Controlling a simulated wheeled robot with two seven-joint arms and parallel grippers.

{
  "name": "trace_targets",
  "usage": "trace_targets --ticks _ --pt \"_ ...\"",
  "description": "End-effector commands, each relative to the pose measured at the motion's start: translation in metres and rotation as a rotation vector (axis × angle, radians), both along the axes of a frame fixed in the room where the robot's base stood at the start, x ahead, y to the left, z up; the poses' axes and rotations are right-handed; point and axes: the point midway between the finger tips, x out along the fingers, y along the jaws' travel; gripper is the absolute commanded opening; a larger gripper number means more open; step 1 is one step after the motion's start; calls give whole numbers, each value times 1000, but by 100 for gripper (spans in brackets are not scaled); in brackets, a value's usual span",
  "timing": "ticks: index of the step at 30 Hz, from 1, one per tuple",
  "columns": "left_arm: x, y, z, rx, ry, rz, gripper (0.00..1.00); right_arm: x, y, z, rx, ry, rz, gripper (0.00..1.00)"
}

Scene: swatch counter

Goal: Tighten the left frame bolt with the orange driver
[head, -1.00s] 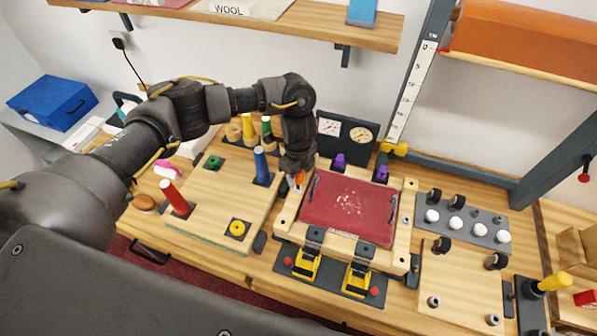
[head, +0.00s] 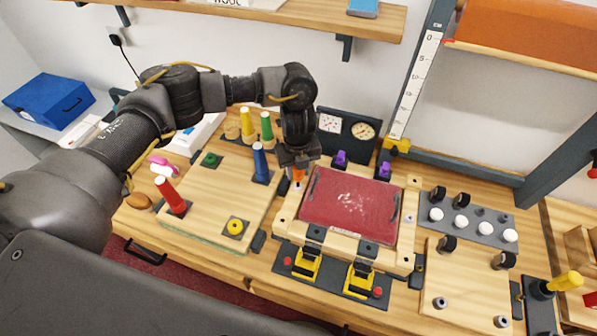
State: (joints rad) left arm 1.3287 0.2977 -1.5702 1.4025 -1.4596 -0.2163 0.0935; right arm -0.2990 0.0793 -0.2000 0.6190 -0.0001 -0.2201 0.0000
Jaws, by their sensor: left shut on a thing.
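My left gripper (head: 298,170) points down at the left side of the wooden frame. It is shut on the orange driver (head: 298,176), of which only a small orange part shows below the fingers. The wooden frame (head: 287,215) holds a dark red panel (head: 350,205) with pale marks on it. The driver's tip is over or at the frame's left rail. The left frame bolt is hidden under the gripper and driver, so I cannot tell whether they touch. A bolt (head: 408,218) shows on the frame's right rail. My right gripper is not in view.
Yellow clamps (head: 306,263) stand at the frame's front edge. Two dials (head: 347,130) stand behind. White knobs (head: 461,229) and black wheels sit at right.

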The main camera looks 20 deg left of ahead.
Motion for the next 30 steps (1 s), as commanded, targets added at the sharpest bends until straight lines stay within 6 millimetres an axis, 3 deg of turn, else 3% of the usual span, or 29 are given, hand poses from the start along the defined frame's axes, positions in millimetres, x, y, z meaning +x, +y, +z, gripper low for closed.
trace_targets --ticks 11,21,30 --pt "0 0 26 -1 -1 2 10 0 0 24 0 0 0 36" --pt "0 0 46 1 -1 2 10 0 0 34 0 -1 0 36" --pt "0 0 63 0 0 2 10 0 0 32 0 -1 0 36"
